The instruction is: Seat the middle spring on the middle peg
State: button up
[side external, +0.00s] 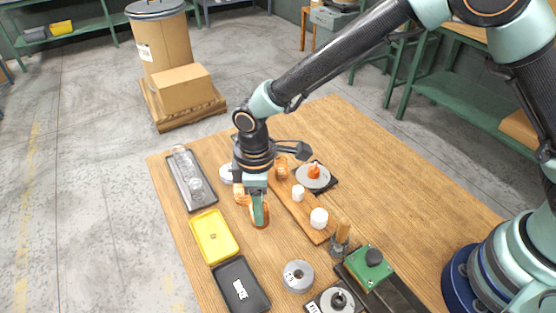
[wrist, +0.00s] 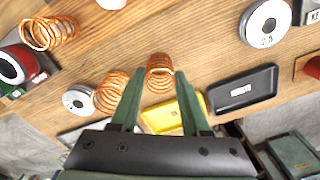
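Three copper springs show. One spring (wrist: 159,72) stands between the spread fingertips of my gripper (wrist: 157,80). In the side view it shows (side external: 261,218) just below my gripper (side external: 259,212), partly hidden by a finger. Contact is not clear. A second spring (wrist: 110,92) stands just left of my gripper in the wrist view and partly behind it in the side view (side external: 240,192). A third spring (side external: 281,169) is at the far end of the wooden peg board (side external: 307,229). The white middle peg (side external: 298,193) is bare, and so is the near white peg (side external: 319,218).
A yellow tray (side external: 214,237) and a black tray (side external: 240,285) lie along the left table edge, with a long grey tray (side external: 190,178) farther back. A grey ring weight (side external: 298,275) stands nearer.

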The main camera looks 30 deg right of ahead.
jog(key=shift+r, duration=0.15)
jog(key=shift+r, duration=0.45)
jog(key=shift+r, duration=0.15)
jog(key=shift+r, duration=2.4)
jog(key=d+r, duration=0.4)
jog(key=d, duration=0.6)
jog(key=shift+w+f, duration=0.25)
jog(key=shift+f, duration=1.1)
jog(key=shift+w+f, duration=0.2)
jog(key=shift+f, duration=1.15)
